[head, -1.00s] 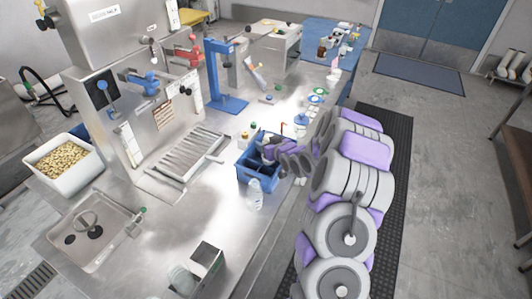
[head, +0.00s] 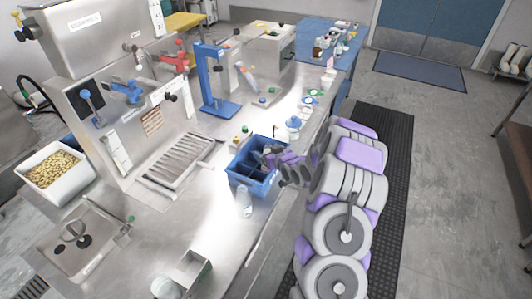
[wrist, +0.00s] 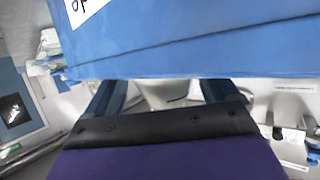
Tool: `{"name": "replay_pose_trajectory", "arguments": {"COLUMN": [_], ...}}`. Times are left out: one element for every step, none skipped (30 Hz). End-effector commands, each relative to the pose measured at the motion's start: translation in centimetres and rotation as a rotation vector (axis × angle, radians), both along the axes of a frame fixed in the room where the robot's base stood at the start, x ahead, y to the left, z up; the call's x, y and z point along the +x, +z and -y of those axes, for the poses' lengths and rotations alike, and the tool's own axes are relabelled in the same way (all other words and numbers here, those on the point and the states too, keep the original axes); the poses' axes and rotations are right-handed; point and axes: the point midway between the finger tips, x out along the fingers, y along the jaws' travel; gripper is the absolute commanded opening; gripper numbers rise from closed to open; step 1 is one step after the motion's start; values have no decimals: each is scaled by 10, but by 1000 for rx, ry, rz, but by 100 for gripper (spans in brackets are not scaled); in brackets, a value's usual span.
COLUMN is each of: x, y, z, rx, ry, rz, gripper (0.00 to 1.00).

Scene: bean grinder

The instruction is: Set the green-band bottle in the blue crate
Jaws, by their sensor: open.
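The blue crate (head: 252,178) stands on the steel counter, and its dividers show from above. My gripper (head: 269,156) is at the crate's right side, near the rim; its fingertips are small and dark there. In the wrist view my gripper (wrist: 162,95) is open, with its two fingers apart. A large blue surface fills the top of that view, probably the crate wall, with part of a white label. A pale object (wrist: 170,93) shows between the fingers, and I cannot tell what it is. A clear bottle (head: 244,203) stands upright in front of the crate; no green band is discernible on it.
A blue-and-white bottle (head: 293,124) stands behind the crate. Small jars (head: 241,134) are at its back left. A blue stand (head: 216,85) and a drain grate (head: 180,160) are to the left. An open metal box (head: 190,270) is at the front. Counter between is clear.

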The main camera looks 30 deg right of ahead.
Motion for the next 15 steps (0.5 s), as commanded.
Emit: {"name": "replay_pose_trajectory", "arguments": {"x": [0,0,0,-2,-3,-6,-9,-12,-18,-23,-28,-35,-40,-45,-53], "y": [1,2,3,4,5,7,9,11,13,14,16,20,22,24,27], "z": [-4,-6,-9,-10,-12,-14,-15,-15,-16,-16,-15,-12,-9,-7,-4], "rx": [-1,-5,-7,-9,-10,-14,-15,-16,-15,-15,-14,-13,-12,-9,-7], "ry": [2,2,3,3,1,2,2,0,0,1,0,0,0,-2,0], "rz": [0,0,0,1,2,2,2,1,-1,-2,-2,-1,0,-1,-1], "gripper": [87,87,87,87,87,87,87,87,87,87,87,87,87,87,87]}}
